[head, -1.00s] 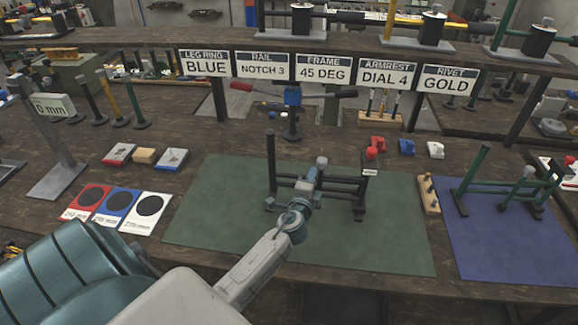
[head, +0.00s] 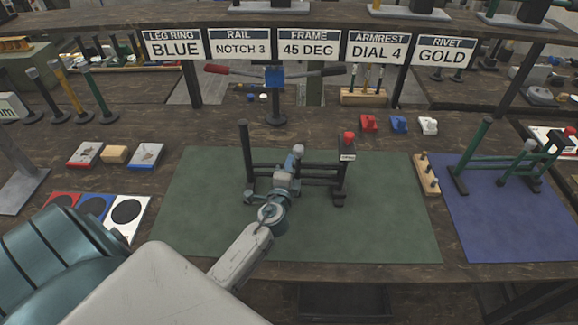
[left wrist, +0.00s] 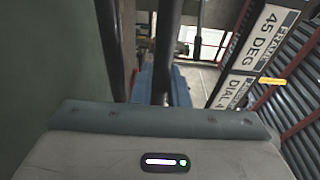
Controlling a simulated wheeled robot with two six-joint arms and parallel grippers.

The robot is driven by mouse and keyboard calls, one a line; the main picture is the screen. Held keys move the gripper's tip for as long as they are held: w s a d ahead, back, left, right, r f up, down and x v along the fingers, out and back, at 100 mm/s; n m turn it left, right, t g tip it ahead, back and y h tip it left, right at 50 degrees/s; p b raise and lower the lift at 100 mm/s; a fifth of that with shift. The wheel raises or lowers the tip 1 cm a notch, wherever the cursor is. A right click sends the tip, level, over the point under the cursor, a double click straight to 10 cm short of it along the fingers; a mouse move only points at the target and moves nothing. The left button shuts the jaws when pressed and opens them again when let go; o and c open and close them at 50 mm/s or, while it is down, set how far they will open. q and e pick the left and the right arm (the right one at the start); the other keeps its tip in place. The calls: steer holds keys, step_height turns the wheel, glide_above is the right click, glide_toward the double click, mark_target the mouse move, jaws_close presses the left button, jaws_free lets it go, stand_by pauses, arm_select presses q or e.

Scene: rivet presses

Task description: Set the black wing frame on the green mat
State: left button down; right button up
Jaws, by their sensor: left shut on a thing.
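The black wing frame (head: 318,167) stands upright on the green mat (head: 390,220), with its feet at the mat's upper middle. Its tall post is at the left, and a shorter post with a red knob and a small label is at the right. My left gripper (head: 293,163) is at the middle of the frame, shut on its bars; the fingertips are partly hidden. In the left wrist view dark bars of the frame (left wrist: 163,50) run up from the gripper, whose fingers are out of sight. My right gripper is not in view.
A blue mat (head: 510,220) with a green frame (head: 500,170) lies to the right. A wooden peg block (head: 426,175) stands between the mats. Red, blue and white pieces (head: 398,124) sit behind. A red-and-black-handled tool on a stand (head: 275,95) is behind the mat, under the sign row.

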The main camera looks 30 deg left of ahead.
arm_select(q)
steer(key=shift+s+d+r, duration=0.1)
steer(key=shift+s+d, duration=0.1)
steer(key=shift+d, duration=0.05)
steer(key=c, duration=1.4)
jaws_free()
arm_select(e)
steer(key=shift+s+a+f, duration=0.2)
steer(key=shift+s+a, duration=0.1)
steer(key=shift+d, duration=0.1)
